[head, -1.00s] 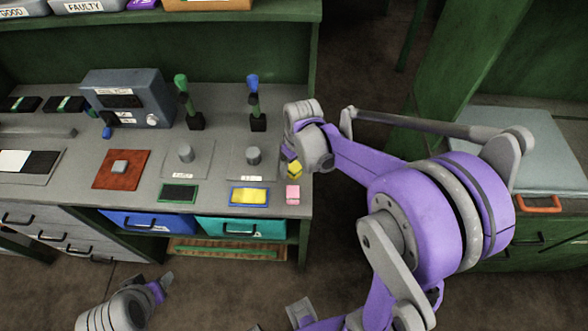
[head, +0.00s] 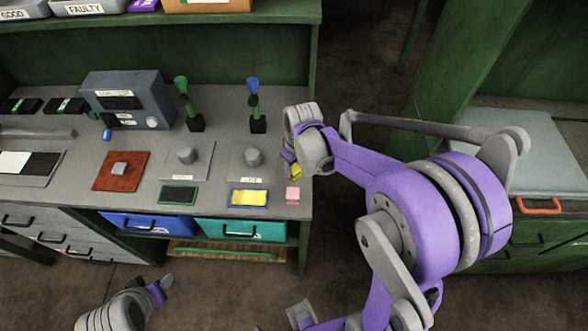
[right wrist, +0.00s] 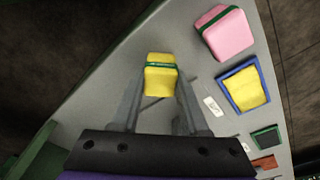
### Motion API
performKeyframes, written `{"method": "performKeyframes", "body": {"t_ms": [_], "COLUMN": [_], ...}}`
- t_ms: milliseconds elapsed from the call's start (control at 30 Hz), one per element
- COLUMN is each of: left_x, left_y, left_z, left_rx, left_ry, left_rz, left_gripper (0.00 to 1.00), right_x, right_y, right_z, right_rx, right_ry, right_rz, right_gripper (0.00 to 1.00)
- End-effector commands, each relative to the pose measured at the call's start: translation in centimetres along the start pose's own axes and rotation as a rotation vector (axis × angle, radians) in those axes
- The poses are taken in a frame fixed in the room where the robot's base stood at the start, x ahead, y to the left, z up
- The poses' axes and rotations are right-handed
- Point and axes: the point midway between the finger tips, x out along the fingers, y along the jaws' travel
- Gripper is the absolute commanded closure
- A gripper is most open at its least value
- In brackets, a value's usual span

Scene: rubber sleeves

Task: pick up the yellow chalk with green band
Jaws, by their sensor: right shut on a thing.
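The yellow chalk with the green band (right wrist: 160,78) is between the fingers of my right gripper (right wrist: 159,92) in the right wrist view. The fingers are shut on its two sides. In the head view a small part of the chalk (head: 296,170) shows beside my right gripper (head: 291,168), near the bench's right edge; the wrist hides the rest. Whether the chalk touches the bench top is hard to tell. My left gripper (head: 163,287) is low at the front left, away from the bench; its fingers are too small to judge.
A pink block (head: 292,193) stands close by, with a blue-framed yellow pad (head: 249,197) to its left. The bench (head: 225,178) ends just right of the gripper.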

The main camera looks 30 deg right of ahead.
Motion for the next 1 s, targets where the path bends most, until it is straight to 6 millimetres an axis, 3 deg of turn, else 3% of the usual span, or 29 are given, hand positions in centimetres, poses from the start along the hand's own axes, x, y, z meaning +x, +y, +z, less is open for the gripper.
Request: {"method": "performKeyframes", "body": {"t_ms": [267,633,1000], "left_x": [-0.2,-0.8,-0.8], "left_y": [0.0,0.0,0.0], "left_z": [-0.2,-0.8,-0.8], "left_rx": [0.0,0.0,0.0], "left_ry": [0.002,0.007,0.007], "left_rz": [0.0,0.0,0.0], "left_gripper": [0.41,0.41,0.41], "right_x": [-2.0,-8.8,-10.0], "right_y": [0.0,0.0,0.0], "right_z": [-0.3,-1.1,-1.2], "right_rx": [0.0,0.001,0.0], "right_ry": [0.0,0.0,0.0], "right_rz": [0.0,0.0,0.0], "right_gripper": [1.0,1.0,1.0]}}
